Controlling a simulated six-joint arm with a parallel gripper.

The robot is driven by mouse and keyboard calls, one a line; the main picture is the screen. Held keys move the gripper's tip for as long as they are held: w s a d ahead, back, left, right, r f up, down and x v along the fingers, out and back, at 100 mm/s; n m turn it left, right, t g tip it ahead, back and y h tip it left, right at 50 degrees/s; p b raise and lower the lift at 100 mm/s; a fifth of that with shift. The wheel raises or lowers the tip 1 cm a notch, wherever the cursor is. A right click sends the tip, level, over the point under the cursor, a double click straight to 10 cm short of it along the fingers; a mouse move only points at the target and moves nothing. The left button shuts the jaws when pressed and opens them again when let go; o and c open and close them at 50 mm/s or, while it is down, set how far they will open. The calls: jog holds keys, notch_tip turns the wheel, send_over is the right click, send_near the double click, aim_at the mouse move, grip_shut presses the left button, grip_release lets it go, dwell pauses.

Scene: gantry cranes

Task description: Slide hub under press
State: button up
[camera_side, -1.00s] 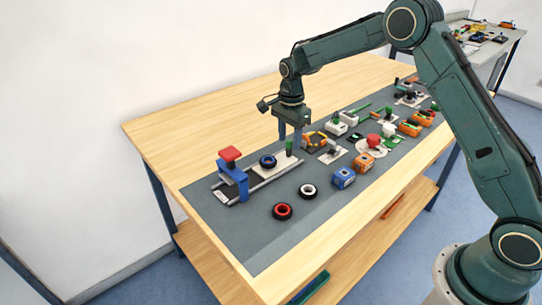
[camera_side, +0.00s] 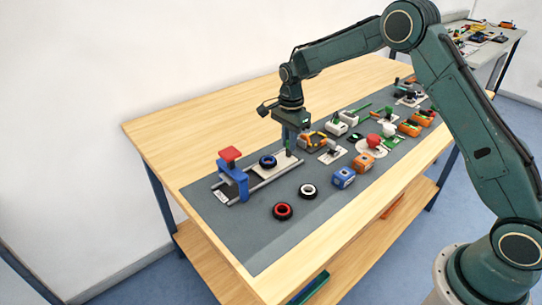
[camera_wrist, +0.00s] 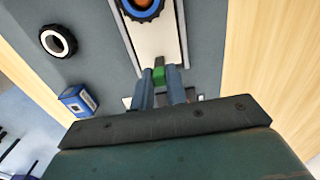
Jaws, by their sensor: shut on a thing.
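The blue press (camera_side: 231,178) with a red top block (camera_side: 230,154) stands at the left end of a railed track. The hub, a blue ring with a dark centre (camera_side: 267,161), sits on a pale sliding plate (camera_side: 284,166) to the right of the press, clear of it. In the wrist view the hub (camera_wrist: 142,6) is cut off by the top edge and shows some orange. A green handle (camera_wrist: 158,76) stands at the plate's near end there. My gripper (camera_wrist: 160,82) is shut on the green handle, one finger on each side.
A white-centred black ring (camera_side: 308,191) and a red-centred one (camera_side: 283,211) lie in front of the track. Blue (camera_side: 343,178) and orange (camera_side: 363,163) blocks and several other fixtures stand to the right. The wooden table behind the mat is clear.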

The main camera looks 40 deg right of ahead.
jog(key=shift+a, duration=5.95)
jog(key=o, duration=0.8)
jog(key=shift+o, duration=0.2)
jog(key=shift+r, duration=0.1)
notch_tip(320, 180, up, 7)
